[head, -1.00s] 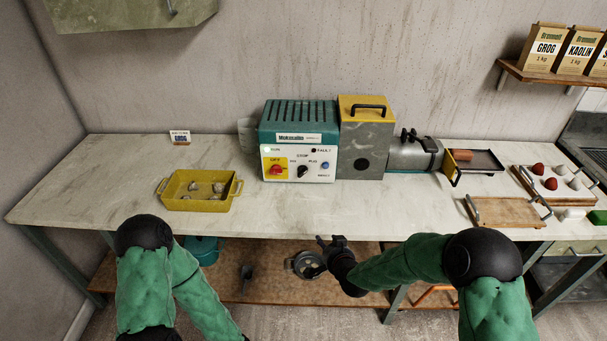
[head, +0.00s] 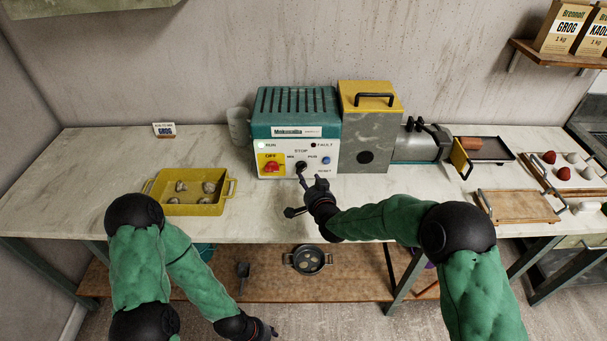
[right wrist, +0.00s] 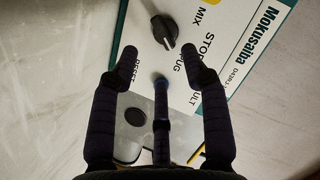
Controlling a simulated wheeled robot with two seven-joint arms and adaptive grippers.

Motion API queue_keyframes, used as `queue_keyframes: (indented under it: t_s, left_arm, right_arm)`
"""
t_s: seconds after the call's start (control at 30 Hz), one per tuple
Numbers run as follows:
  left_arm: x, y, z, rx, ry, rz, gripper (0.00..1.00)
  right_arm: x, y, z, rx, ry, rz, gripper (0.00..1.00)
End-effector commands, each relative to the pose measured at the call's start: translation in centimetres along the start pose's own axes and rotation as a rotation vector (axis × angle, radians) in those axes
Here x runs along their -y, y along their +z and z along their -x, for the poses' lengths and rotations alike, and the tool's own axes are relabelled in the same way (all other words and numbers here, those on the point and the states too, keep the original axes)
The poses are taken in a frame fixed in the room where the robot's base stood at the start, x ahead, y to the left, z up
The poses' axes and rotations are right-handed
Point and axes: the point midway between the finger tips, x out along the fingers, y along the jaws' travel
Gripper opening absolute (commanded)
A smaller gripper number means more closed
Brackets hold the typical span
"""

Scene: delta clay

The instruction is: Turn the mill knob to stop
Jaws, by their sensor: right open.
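The mill knob (head: 301,167) is a black pointer knob on the white front panel of the teal mill (head: 296,112), below the word STOP, with MIX to its left and PUG to its right. It shows whole in the right wrist view (right wrist: 164,31); I cannot tell which mark it points to. My right gripper (head: 296,197) is open and empty in front of the panel, just below the knob. In the right wrist view its spread fingers (right wrist: 157,79) are short of the knob, apart from it. My left gripper (head: 268,332) is low at the bottom edge, small and partly cut off.
A red OFF switch (head: 271,167) is left of the knob, and a blue reset button (head: 326,160) is right of it. The RUN lamp (head: 262,145) looks bright. A yellow tray (head: 200,208) stands to the left. The worktop between tray and mill is clear.

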Motion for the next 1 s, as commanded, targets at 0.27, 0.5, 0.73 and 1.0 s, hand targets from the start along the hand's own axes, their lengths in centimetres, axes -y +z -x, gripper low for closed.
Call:
queue_keyframes:
  t_s: [0.27,0.5,0.73,1.0]
  left_arm:
    - [0.5,-0.1,-1.3,-0.001,0.0,0.0,0.4]
    - [0.6,-0.1,-1.8,-0.001,0.0,0.0,0.4]
    - [0.6,-0.1,-1.8,-0.001,0.0,0.0,0.4]
    - [0.6,-0.1,-1.8,-0.001,0.0,0.0,0.4]
  right_arm:
    - [-0.1,0.2,-4.6,0.0,0.0,0.0,0.46]
    - [-0.1,0.1,-6.7,0.0,0.0,0.0,0.46]
    - [0.0,0.0,-7.2,-0.001,0.0,0.0,0.46]
    - [0.0,0.0,-7.1,0.0,0.0,0.0,0.15]
